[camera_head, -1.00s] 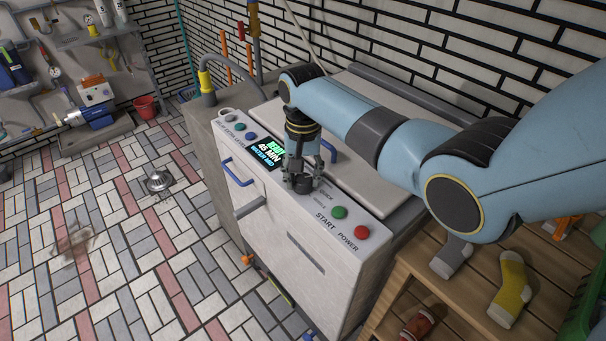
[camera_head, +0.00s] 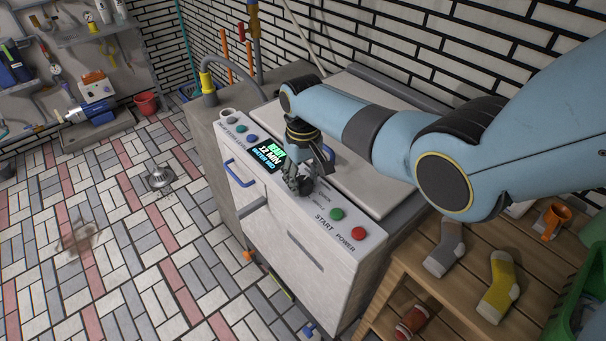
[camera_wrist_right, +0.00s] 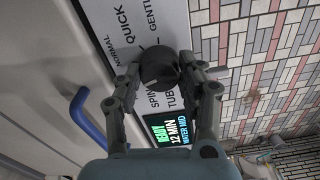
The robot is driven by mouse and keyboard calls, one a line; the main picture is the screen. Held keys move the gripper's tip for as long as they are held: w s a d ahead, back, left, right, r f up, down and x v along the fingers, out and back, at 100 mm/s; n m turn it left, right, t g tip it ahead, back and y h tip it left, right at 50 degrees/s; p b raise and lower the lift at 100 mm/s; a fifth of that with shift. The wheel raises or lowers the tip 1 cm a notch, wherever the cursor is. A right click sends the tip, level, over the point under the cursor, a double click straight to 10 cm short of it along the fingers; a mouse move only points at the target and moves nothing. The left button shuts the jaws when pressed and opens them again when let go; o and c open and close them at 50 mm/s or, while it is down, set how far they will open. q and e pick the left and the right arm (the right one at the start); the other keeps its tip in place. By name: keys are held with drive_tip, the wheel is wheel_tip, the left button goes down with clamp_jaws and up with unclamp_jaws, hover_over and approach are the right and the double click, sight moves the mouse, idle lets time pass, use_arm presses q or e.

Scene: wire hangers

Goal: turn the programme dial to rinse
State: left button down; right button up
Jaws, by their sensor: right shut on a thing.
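The programme dial (camera_head: 306,187) is a dark round knob on the washing machine's (camera_head: 322,262) light control panel. My right gripper (camera_head: 297,181) is shut on it, with its fingers on both sides. In the right wrist view the dial (camera_wrist_right: 158,68) sits between the fingertips of the gripper (camera_wrist_right: 166,76). Labels NORMAL, QUICK, GENTLE, SPIN and TUB show around it; the last is partly covered. The display (camera_wrist_right: 167,130) reads READY, 12 MIN, WATER MID. My left gripper is not in view.
A green START button (camera_head: 336,214) and a red POWER button (camera_head: 358,233) lie right of the dial. A blue handle (camera_head: 237,174) stands out from the machine's front. A wooden bench (camera_head: 460,275) with socks is at right. The tiled floor at left is mostly open.

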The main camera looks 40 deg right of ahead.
sight(303, 181)
drive_tip(key=shift+n, duration=0.6)
drive_tip(key=o, duration=1.1)
drive_tip(key=shift+o, duration=0.2)
wheel_tip(303, 181, up, 12)
